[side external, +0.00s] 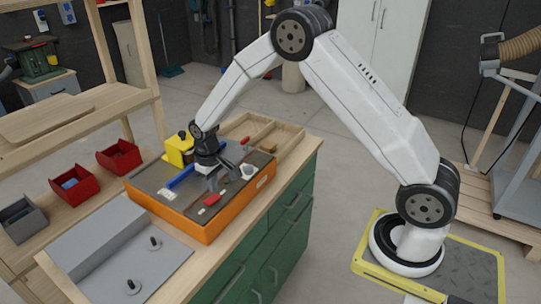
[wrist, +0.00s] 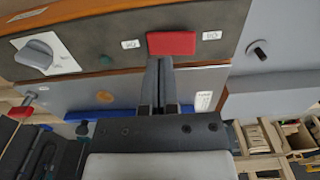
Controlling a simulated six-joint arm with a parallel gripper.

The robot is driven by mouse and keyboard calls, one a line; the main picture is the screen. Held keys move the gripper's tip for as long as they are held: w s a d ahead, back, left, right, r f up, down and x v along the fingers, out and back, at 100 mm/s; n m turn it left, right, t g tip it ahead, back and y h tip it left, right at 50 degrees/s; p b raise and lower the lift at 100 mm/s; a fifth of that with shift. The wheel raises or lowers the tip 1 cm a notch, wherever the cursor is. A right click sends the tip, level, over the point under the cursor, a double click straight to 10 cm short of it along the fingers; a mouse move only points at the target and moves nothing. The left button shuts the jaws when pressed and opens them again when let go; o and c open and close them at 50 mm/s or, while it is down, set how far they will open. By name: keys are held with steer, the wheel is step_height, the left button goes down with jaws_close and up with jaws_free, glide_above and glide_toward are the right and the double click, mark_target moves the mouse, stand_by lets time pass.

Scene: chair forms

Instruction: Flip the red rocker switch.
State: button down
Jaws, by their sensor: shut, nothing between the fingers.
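The red rocker switch (wrist: 171,43) sits on the dark top of an orange-sided panel box (side external: 205,232), between two small white labels. It also shows in the side view (side external: 212,200), towards the front of the box. My gripper (wrist: 160,62) is shut and empty, its fingertips pointing at the switch and ending at its lower edge in the wrist view. In the side view my gripper (side external: 213,186) hangs over the panel, just behind the switch. I cannot tell whether the fingertips touch it.
A grey knob on a white plate (wrist: 38,53) lies left of the switch in the wrist view. A blue bar (side external: 181,177) and a yellow block (side external: 179,150) stand near my gripper. A grey plate with pegs (side external: 115,260) and red bins (side external: 118,158) flank the box.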

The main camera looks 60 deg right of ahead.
mark_target(218, 199)
steer(key=shift+r, duration=2.25)
steer(key=shift+s, duration=0.1)
steer(key=s+a+r+t, duration=0.1)
steer(key=s+r, duration=0.3)
steer(key=s, duration=1.6)
steer(key=shift+s+t, duration=0.15)
steer(key=shift+t, duration=0.65)
steer(key=shift+a+r, duration=0.1)
